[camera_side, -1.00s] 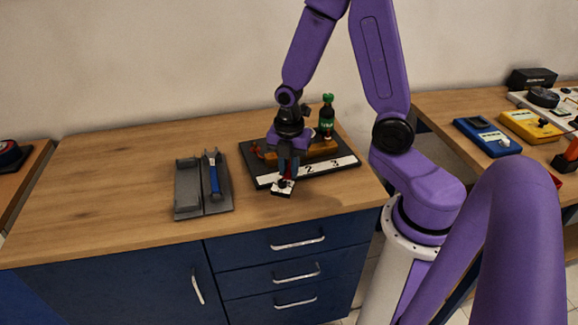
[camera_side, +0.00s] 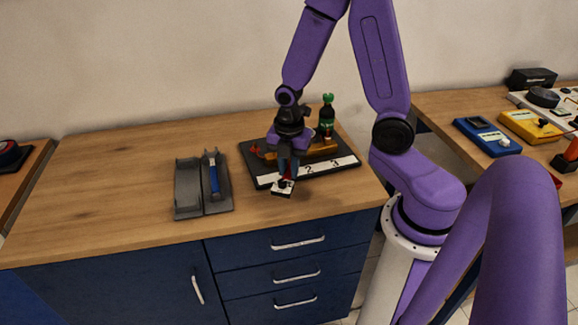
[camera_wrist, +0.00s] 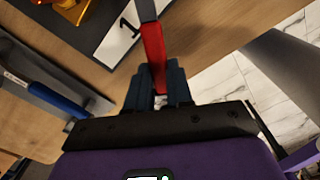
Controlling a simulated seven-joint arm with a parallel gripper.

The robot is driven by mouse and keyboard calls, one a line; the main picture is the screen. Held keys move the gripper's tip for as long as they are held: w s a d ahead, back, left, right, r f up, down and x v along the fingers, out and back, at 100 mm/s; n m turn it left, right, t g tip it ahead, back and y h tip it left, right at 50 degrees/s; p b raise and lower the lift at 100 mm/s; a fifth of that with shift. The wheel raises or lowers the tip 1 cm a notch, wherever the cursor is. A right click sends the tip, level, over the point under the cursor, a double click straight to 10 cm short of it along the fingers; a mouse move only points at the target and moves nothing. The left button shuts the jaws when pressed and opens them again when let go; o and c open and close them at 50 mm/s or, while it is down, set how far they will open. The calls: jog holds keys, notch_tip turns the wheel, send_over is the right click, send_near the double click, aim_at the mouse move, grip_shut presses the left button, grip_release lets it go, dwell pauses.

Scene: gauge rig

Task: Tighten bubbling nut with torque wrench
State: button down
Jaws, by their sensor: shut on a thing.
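My gripper (camera_side: 286,168) is shut on a red-handled tool with a grey shaft, which looks like a torque wrench (camera_wrist: 153,55). In the wrist view the red handle stands between my dark blue fingers (camera_wrist: 155,85), and its shaft runs out of the top of the picture. The gauge rig is a dark base plate (camera_side: 347,172) with an orange-yellow metal body (camera_side: 318,148). My gripper is over the plate's front left part. The nut, any bubbles and the tool's far end cannot be made out.
A green-capped dark bottle (camera_side: 327,118) stands at the rig's back. A white numbered strip (camera_side: 325,167) runs along its front. The wooden tabletop (camera_side: 110,185) further left is clear.

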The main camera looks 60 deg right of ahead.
jog(key=shift+w, duration=0.1)
jog(key=shift+w+a+m, duration=0.2)
jog(key=shift+w+m, duration=1.1)
jog(key=shift+w, duration=0.1)
jog(key=shift+w+a+m, duration=0.15)
jog(key=shift+w+m, duration=0.55)
jog(key=shift+w, duration=0.2)
dwell(0.7)
jog(key=shift+w+m, duration=1.1)
jog(key=shift+w, duration=0.15)
dwell(0.8)
jog(key=shift+s+n, duration=0.9)
jog(key=shift+s, duration=0.25)
dwell(0.4)
dwell(0.4)
